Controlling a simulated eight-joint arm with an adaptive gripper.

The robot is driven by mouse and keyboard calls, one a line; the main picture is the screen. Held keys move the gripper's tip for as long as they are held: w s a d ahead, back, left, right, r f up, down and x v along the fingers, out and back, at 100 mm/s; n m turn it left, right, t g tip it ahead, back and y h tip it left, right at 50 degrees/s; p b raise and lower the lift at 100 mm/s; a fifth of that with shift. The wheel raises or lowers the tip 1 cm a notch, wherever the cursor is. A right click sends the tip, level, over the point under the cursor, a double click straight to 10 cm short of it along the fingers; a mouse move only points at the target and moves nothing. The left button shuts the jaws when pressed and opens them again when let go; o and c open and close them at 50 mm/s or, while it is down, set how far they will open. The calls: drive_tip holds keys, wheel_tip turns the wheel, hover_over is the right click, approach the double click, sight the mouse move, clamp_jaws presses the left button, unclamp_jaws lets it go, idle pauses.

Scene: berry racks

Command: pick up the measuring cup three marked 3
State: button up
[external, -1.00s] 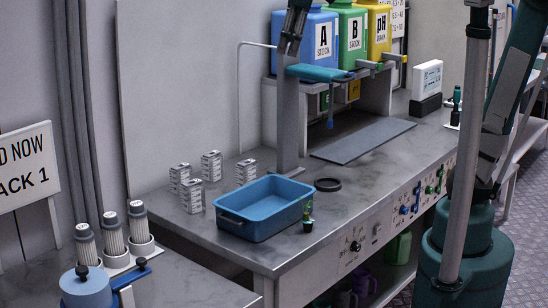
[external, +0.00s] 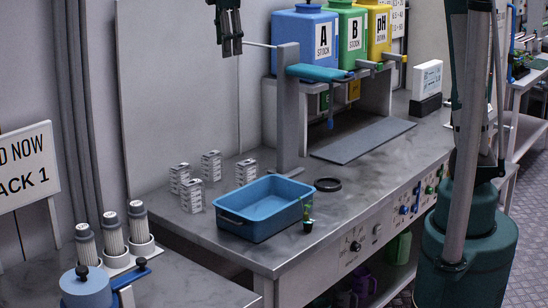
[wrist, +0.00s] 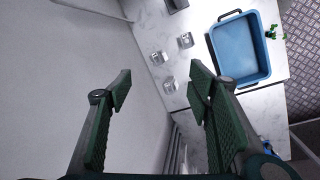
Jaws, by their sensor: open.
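My gripper (external: 230,50) hangs high in front of the back wall at the top of the external view. In the wrist view its two green-padded fingers (wrist: 160,82) are wide apart with nothing between them. On the lower shelf under the bench stand a green jug (external: 398,248) and a purple jug (external: 363,284), partly hidden and far from my gripper. I see no readable 3 on either jug, and cannot tell which thing is the measuring cup marked 3.
A black ring (external: 328,185) lies nearby. Blue, green and yellow tanks stand at the back.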

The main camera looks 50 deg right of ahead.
drive_tip(key=w+a+f+n+h+p, duration=0.1)
drive_tip(key=w+a+f+n+p, duration=0.15)
drive_tip(key=w+a, duration=0.35)
drive_tip(key=n+g+h+p, duration=0.1)
drive_tip(key=n+p, duration=0.2)
hover_over(176, 167)
drive_tip(key=a, duration=0.1)
wheel_tip(176, 167, down, 5)
drive_tip(key=shift+g, duration=0.3)
drive_tip(key=f, duration=2.7)
drive_tip(key=shift+s+a+f, duration=0.2)
drive_tip(key=shift+a+f, duration=0.05)
drive_tip(key=shift+f, duration=0.35)
drive_tip(key=shift+x, duration=1.3)
drive_tip(key=shift+x, duration=2.55)
drive_tip(key=shift+d, duration=0.15)
